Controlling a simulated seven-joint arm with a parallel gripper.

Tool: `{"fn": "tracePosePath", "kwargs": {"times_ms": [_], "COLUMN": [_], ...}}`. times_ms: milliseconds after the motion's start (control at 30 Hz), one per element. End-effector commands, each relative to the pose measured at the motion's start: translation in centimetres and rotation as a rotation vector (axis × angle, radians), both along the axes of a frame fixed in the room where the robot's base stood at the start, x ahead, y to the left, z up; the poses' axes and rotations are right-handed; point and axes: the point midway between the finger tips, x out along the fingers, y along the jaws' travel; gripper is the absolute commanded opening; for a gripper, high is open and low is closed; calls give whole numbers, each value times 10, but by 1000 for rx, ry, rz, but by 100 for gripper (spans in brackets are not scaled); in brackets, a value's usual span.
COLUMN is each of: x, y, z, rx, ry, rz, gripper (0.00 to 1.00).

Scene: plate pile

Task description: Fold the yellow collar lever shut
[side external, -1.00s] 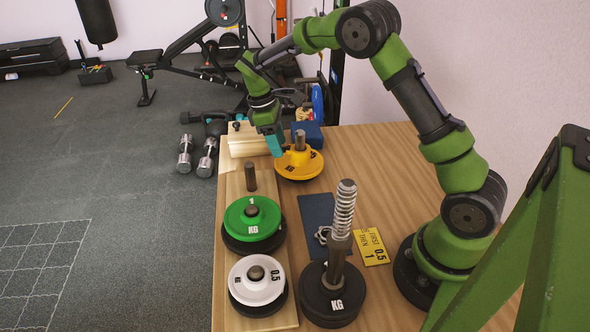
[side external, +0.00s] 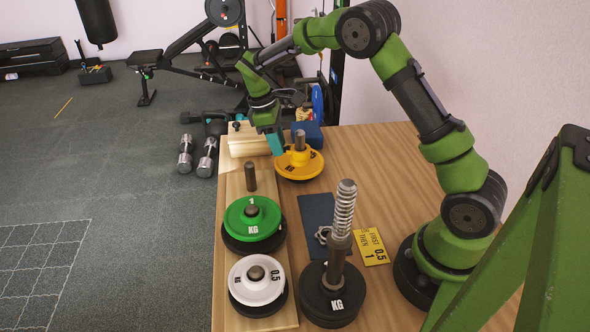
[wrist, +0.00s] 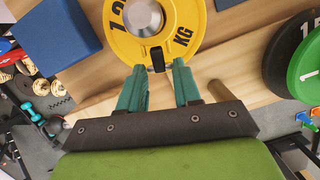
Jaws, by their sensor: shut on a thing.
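The yellow weight plate (side external: 299,171) lies at the far end of the table around a short metal post (side external: 300,141). In the wrist view the yellow plate (wrist: 192,22) has a grey metal hub (wrist: 145,17). A small dark lever-like piece (wrist: 158,58) sticks out from the hub side toward my gripper. My gripper (wrist: 159,70) has its teal fingertips either side of this piece, shut on it at the plate's near edge. In the side view my gripper (side external: 278,152) is at the plate's left rim. I cannot make out a separate yellow collar.
A green plate (side external: 252,218) and a white plate (side external: 257,281) lie on darker plates along the wooden board. A spring-wrapped post (side external: 343,215) stands on a black base at the front. A blue block (side external: 308,134) is behind the yellow plate.

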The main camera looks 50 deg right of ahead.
Motion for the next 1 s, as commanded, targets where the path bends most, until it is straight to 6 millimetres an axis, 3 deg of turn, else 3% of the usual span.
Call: {"fn": "tracePosePath", "kwargs": {"times_ms": [1000], "x": [-5], "y": [-3], "z": [-9], "rx": [0], "ry": [6], "rz": [-2], "gripper": [21]}}
